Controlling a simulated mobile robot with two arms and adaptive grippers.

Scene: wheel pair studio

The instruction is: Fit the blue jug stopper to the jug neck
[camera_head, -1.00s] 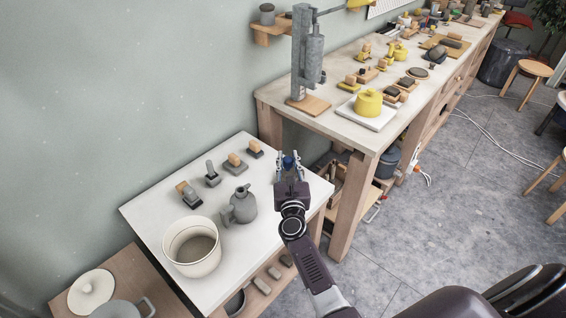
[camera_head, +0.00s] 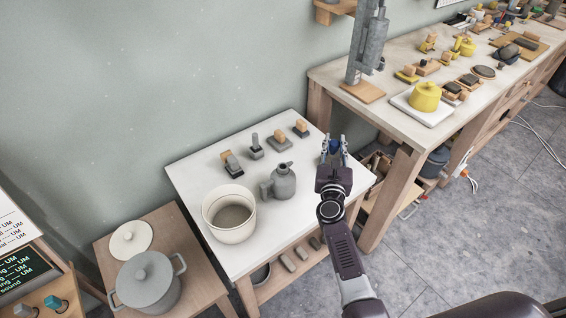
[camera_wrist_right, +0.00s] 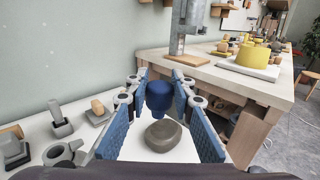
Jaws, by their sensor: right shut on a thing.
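My right gripper (camera_head: 334,143) is shut on the blue jug stopper (camera_wrist_right: 159,94), a rounded blue knob between its two blue-padded fingers. The stopper also shows between the fingertips in the head view (camera_head: 334,146). The gripper is over the far right part of the white side table (camera_head: 251,252). The grey jug (camera_head: 281,184) stands upright on that table, left of the gripper, with a handle on its left and a narrow neck at the top. Its neck and handle show at the lower left of the wrist view (camera_wrist_right: 60,153). My left gripper is not in view.
A cream pot (camera_head: 230,214) stands left of the jug. Several small wood-and-grey blocks (camera_head: 233,165) line the table's wall side. A rounded grey lump (camera_wrist_right: 163,136) lies below the stopper in the wrist view. The higher workbench (camera_head: 352,110) stands to the right.

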